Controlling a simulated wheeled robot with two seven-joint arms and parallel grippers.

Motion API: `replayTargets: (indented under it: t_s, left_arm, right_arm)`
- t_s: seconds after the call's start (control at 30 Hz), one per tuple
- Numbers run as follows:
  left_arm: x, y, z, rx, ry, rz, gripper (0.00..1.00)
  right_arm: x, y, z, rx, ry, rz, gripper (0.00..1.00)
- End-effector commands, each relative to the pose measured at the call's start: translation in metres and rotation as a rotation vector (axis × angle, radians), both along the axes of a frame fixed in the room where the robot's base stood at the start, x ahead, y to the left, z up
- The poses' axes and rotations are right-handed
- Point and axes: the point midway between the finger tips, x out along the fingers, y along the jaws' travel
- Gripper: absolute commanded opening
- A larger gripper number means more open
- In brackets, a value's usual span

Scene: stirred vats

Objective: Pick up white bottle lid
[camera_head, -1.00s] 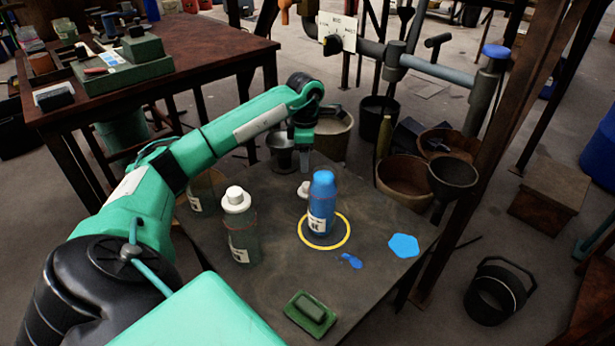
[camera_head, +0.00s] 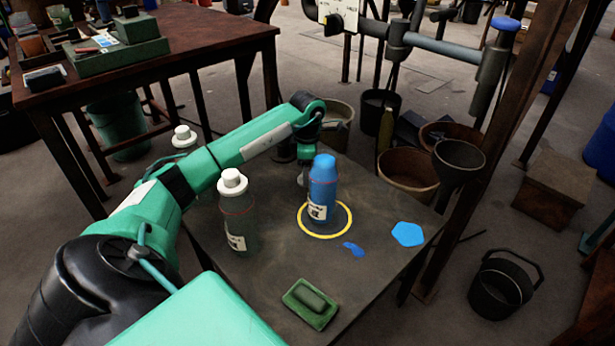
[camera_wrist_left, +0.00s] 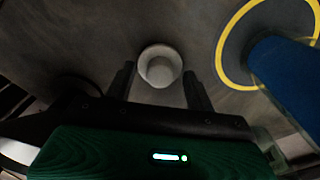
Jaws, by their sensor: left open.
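The white bottle lid (camera_wrist_left: 160,67) shows in the left wrist view as a round white cap on the dark tabletop, between my left gripper's fingers. In the head view it is largely hidden behind the gripper and the blue bottle. My left gripper (camera_head: 303,176) reaches down just behind and left of the blue bottle (camera_head: 322,192). In the wrist view the gripper (camera_wrist_left: 157,82) is open, with a finger on either side of the lid and gaps visible. My right gripper is not in view.
The blue bottle stands upright in a yellow ring (camera_head: 346,226). A clear bottle with a white cap (camera_head: 237,220) stands left of it; another white-capped bottle (camera_head: 184,137) is partly behind my arm. Funnel and pots stand behind.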

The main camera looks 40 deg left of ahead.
Motion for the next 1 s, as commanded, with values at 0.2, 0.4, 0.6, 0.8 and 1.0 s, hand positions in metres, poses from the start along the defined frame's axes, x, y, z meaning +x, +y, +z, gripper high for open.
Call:
replayTargets:
  t_s: [0.2, 0.4, 0.6, 0.8, 1.0]
  left_arm:
    - [0.0, 0.0, 0.001, 0.0, 0.0, 0.0, 0.39]
    - [0.0, 0.0, 0.001, 0.0, 0.0, 0.0, 0.07]
    - [0.0, 0.0, 0.001, 0.0, 0.0, 0.0, 0.07]
    - [0.0, 0.0, 0.006, 0.001, -0.001, 0.0, 0.07]
    - [0.0, 0.0, 0.03, 0.002, -0.002, -0.001, 0.07]
  right_arm:
    - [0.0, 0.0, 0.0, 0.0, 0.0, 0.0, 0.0]
    - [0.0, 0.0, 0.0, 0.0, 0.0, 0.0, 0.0]
    - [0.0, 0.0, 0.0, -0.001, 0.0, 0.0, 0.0]
    - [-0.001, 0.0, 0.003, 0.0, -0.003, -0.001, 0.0]
    - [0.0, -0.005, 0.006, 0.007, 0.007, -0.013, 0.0]
